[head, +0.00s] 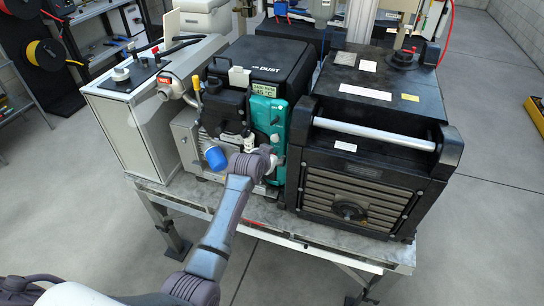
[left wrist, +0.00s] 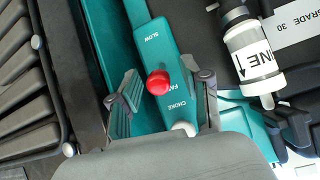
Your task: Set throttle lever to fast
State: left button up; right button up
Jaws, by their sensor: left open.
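The teal control panel (head: 266,112) is on the front of the engine unit in the middle of the head view. In the left wrist view, the panel (left wrist: 150,38) reads SLOW, a partly covered word starting FA, and CHOKE. The red throttle knob (left wrist: 158,82) sits beside the FA letters, below SLOW and above CHOKE. My left gripper (left wrist: 163,92) is open, with one finger on each side of the knob; I cannot tell whether either touches it. In the head view my left gripper (head: 274,158) is at the panel's lower part and hides the knob. My right gripper is out of view.
A black machine with a grey bar (head: 375,133) stands close right of the panel. A blue cap (head: 215,158) is just left of my gripper. A labelled bottle (left wrist: 252,55) is right of the panel. A white control box (head: 125,100) stands left. The table's front edge (head: 330,245) is below.

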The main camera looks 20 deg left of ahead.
pick_arm(q)
jog(key=d+v, duration=0.1)
jog(key=v, duration=1.1)
jog(key=shift+a, duration=0.45)
jog(key=s+f+g+b, duration=0.25)
jog(key=s+f, duration=0.25)
jog(key=f, duration=1)
jog(key=s+f+g+b, duration=0.1)
jog(key=s+f+b, duration=0.35)
jog(key=f, duration=0.95)
jog(key=s+f+g+b, duration=0.15)
jog(key=s+f, duration=0.55)
jog(key=f, duration=0.8)
jog(key=s+a+f+g+b, duration=0.1)
jog(key=s+f+b, duration=0.1)
jog(key=s+f, duration=0.5)
jog(key=s+a+f+g+b, duration=0.1)
jog(key=s+f, duration=0.7)
jog(key=s, duration=0.8)
jog(key=s+f+g+y+b, duration=0.1)
jog(key=s+f+g+b, duration=0.2)
jog(key=s+f, duration=0.4)
jog(key=s, duration=0.4)
jog(key=shift+s+a+f, duration=0.2)
jog(key=shift+s+a, duration=0.05)
jog(key=shift+a, duration=0.15)
jog(key=shift+w, duration=0.1)
